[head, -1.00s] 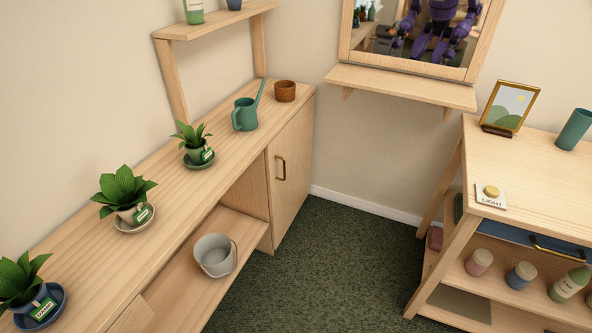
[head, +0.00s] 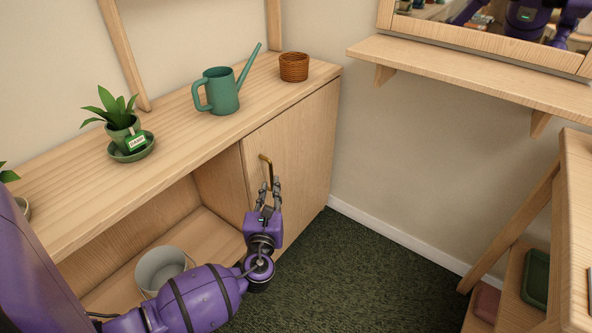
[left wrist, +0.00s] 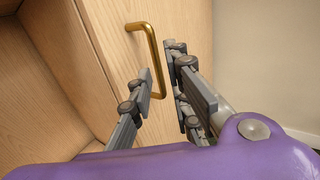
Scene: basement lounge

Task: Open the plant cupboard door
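The plant cupboard door (head: 295,150) is a pale wood panel at the right end of the plant counter, and it looks shut. Its upright brass handle (head: 266,170) also shows in the left wrist view (left wrist: 152,45). My left gripper (head: 270,184) is at the lower part of the handle, fingers pointing toward the door. In the left wrist view its fingers (left wrist: 160,66) are apart, with the handle's lower part showing between them. I cannot tell whether either finger touches it. My right gripper is not in view.
The counter (head: 175,125) holds a potted plant (head: 121,127), a green watering can (head: 220,90) and a brown pot (head: 294,67). A grey bucket (head: 160,268) sits in the open bay left of the door. Dark carpet (head: 350,270) is clear before the door.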

